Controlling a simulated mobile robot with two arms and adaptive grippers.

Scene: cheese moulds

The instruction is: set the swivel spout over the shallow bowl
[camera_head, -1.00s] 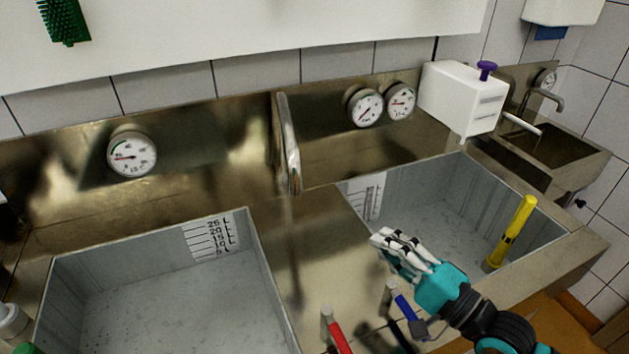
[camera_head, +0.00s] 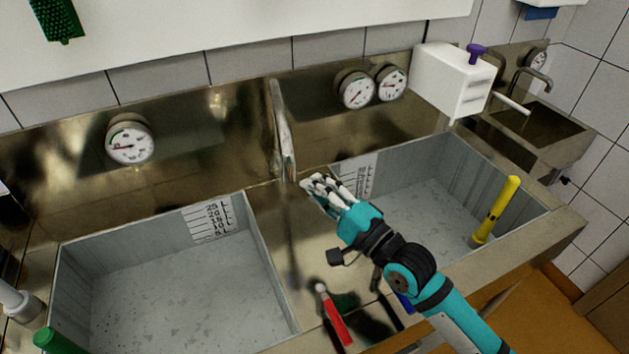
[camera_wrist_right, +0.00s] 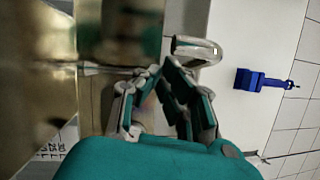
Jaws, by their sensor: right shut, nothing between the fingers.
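The swivel spout (camera_head: 281,125) is a bright metal pipe at the back wall, pointing forward over the steel divider between two grey basins. The left basin (camera_head: 160,285) and the right basin (camera_head: 425,205) both have level scales on their walls; I cannot tell which is the shallow bowl. My right gripper (camera_head: 312,183) is shut and empty, just right of the spout's free end; I cannot tell whether they touch. In the right wrist view the fingers (camera_wrist_right: 165,90) are close together, with a curved metal end (camera_wrist_right: 195,48), likely the spout, beyond them. My left gripper is not in view.
Red (camera_head: 333,315) and blue (camera_head: 404,302) handles stand at the divider's front. A yellow tube (camera_head: 497,208) leans in the right basin. A white box with a purple knob (camera_head: 476,52) is at the back right. Dials (camera_head: 130,143) line the back wall.

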